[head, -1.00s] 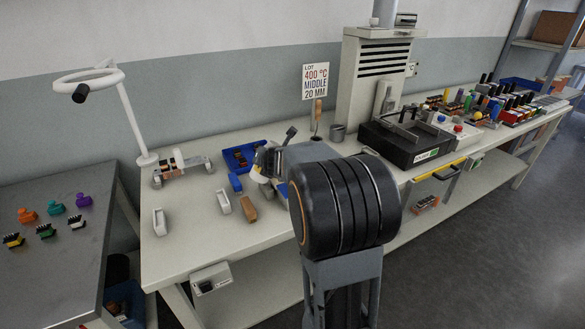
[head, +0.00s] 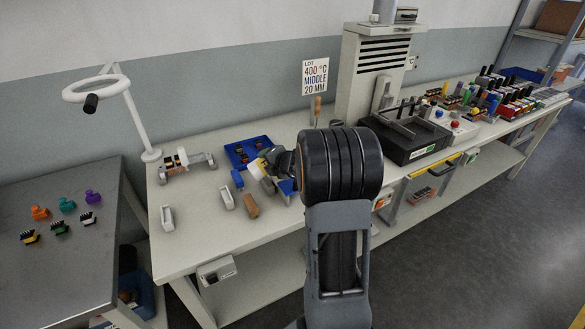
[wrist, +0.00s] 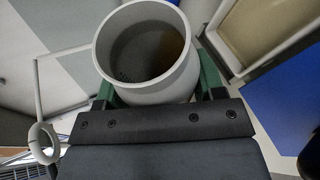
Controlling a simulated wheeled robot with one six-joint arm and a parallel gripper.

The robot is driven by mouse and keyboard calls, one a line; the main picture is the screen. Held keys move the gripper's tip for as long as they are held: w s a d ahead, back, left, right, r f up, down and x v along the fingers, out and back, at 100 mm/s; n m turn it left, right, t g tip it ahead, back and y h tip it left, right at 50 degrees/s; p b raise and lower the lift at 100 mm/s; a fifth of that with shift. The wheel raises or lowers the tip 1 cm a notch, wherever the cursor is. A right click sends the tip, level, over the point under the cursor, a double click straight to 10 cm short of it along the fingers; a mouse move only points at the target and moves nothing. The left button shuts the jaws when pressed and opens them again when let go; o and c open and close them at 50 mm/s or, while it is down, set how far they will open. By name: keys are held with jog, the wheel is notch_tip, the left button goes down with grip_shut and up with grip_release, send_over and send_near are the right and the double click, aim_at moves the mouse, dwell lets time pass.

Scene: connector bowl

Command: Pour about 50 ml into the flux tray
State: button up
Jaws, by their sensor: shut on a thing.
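In the wrist view, my gripper (wrist: 158,88) is shut on a light grey cup (wrist: 184,80), its green fingers on either side. The cup's mouth faces the camera and dark brownish liquid shows inside; the level and the tilt cannot be told exactly. In the head view, the end of my arm is over the bench's left half, left of the black joint that hides part of it. Two small white open trays, one left (head: 168,218) and one nearer the arm (head: 226,198), stand on the bench. I cannot tell which tray is the flux tray.
A brown block (head: 252,207) lies right of the white trays. A blue tray (head: 232,150) with small parts is behind. A ring lamp (head: 150,154) stands at the left, and a black machine (head: 408,140) at the right.

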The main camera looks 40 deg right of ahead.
jog(key=shift+r+m+y, duration=0.3)
jog(key=shift+y, duration=0.1)
jog(key=shift+d+m+t+y+p, duration=0.3)
jog(key=shift+d+m+y+p, duration=0.25)
jog(key=shift+p, duration=0.95)
jog(key=shift+a, duration=0.3)
jog(key=shift+r+m+y+p, duration=0.25)
jog(key=shift+r+m+p, duration=0.1)
jog(key=shift+p, duration=0.7)
dwell(0.7)
jog(key=b, duration=0.2)
jog(key=a+f+n+h+b, duration=0.1)
jog(key=b, duration=0.1)
jog(key=shift+a+f+n+b, duration=0.1)
jog(key=shift+f+n+b, duration=0.2)
jog(key=shift+b, duration=0.1)
jog(key=shift+a+r, duration=0.15)
jog(key=shift+r, duration=0.05)
jog(key=shift+f+n+g+h+b, duration=0.4)
jog(key=shift+n+h+b, duration=0.2)
jog(key=shift+h+b, duration=0.3)
jog(key=shift+r+n, duration=0.3)
jog(key=shift+h, duration=0.3)
